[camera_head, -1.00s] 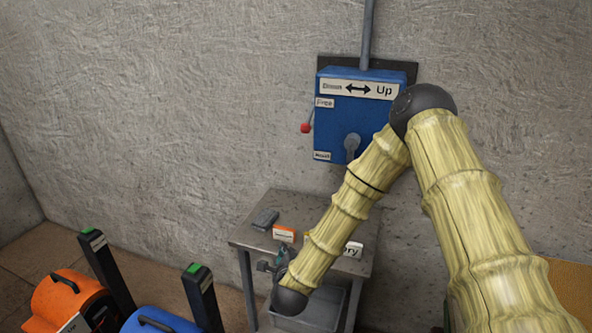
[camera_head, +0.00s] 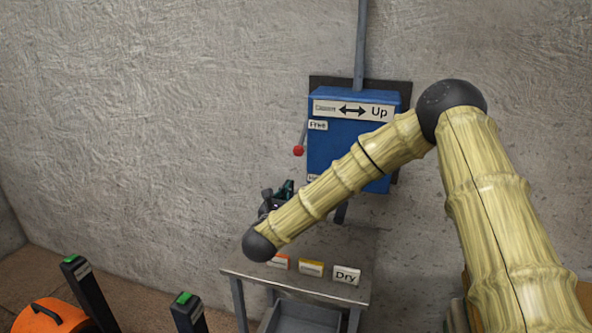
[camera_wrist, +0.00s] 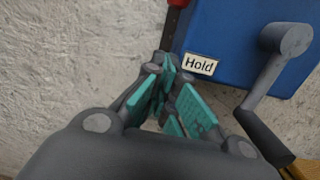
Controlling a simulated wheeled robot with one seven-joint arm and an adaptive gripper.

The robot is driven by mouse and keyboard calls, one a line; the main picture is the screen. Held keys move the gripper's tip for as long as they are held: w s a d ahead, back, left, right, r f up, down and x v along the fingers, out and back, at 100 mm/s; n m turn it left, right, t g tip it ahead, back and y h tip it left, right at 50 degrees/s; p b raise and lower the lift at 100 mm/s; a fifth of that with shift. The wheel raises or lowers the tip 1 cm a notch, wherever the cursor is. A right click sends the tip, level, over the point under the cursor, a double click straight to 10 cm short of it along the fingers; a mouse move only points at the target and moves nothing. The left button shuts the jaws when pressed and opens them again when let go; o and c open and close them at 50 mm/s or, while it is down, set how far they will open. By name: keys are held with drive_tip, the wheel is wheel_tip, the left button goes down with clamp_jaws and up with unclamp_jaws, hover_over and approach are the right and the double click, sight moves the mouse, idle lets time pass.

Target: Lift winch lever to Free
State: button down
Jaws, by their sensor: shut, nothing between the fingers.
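The blue winch box (camera_head: 335,150) hangs on the wall with a "Free" label (camera_head: 318,125) at its upper left. The winch lever's red knob (camera_head: 298,151) sticks out at the box's left side, a little below that label. The wrist view shows part of the red knob (camera_wrist: 178,3) at the top edge and the "Hold" label (camera_wrist: 199,65) on the box's lower corner. My gripper (camera_head: 287,188) is below the knob, apart from it. In the wrist view its teal fingers (camera_wrist: 168,82) are shut and empty, near the box's lower left corner. My forearm hides the box's lower part.
A grey crank (camera_wrist: 264,85) sticks out from the box front, right of my gripper. A metal table (camera_head: 235,273) with label cards, including "Dry" (camera_head: 346,275), stands below. Black posts with green tops (camera_head: 86,290) and an orange machine (camera_head: 45,318) are at lower left.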

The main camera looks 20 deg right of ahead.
drive_tip(key=w+d+r+p, duration=0.4)
drive_tip(key=w+p, duration=0.2)
drive_tip(key=w, duration=0.1)
drive_tip(key=shift+d+r, duration=0.2)
drive_tip(key=shift+d, duration=0.2)
drive_tip(key=shift+s, duration=0.1)
idle(0.4)
drive_tip(key=shift+r, duration=0.1)
